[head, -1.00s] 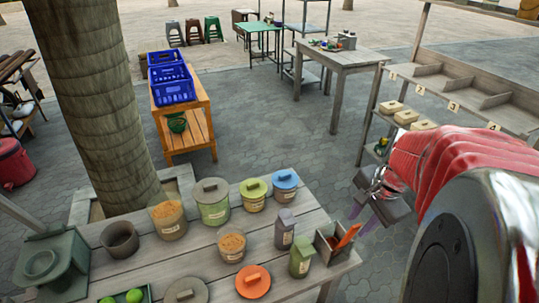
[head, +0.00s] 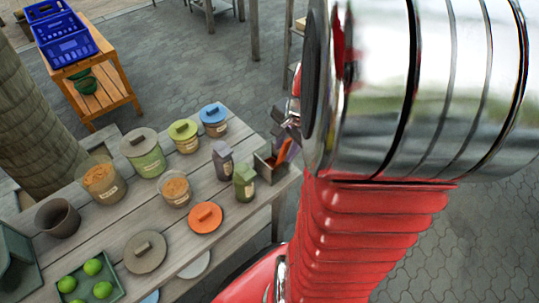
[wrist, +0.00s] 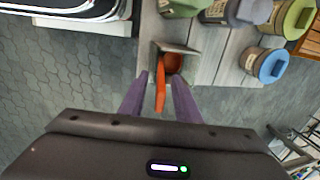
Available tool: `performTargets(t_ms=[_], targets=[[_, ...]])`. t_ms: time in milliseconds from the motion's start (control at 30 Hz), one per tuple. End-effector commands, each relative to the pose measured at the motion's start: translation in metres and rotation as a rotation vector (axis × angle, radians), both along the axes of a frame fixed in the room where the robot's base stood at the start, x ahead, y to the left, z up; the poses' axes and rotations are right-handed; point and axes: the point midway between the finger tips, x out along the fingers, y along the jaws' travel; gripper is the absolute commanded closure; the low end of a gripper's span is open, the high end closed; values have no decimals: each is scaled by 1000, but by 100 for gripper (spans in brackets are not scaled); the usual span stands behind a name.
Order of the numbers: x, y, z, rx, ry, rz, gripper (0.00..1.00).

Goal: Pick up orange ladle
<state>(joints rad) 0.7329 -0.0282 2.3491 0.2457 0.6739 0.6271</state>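The orange ladle (head: 284,150) stands tilted in a small wooden box (head: 268,170) at the table's right end. In the wrist view the ladle's orange handle (wrist: 160,94) sticks out of the box (wrist: 183,49) toward my gripper. My gripper (wrist: 160,80) is open. Its two purple fingers lie on either side of the handle, with a visible gap on each side in that view. Whether the handle is fully between them in depth I cannot tell. In the head view my arm hides most of the gripper.
Jars with green (head: 184,135) and blue (head: 214,119) lids stand behind. An orange lid (head: 205,217) and a tray of green fruit (head: 112,270) lie nearer. Paved floor beyond the table's right end is open.

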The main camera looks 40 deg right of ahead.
Motion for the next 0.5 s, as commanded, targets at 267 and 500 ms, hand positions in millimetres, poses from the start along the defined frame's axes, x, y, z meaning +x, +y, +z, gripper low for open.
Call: performTargets(t_ms=[267,500], targets=[[7,0,-31,2,1,-1,70],[8,0,-35,0,0,0,70]])
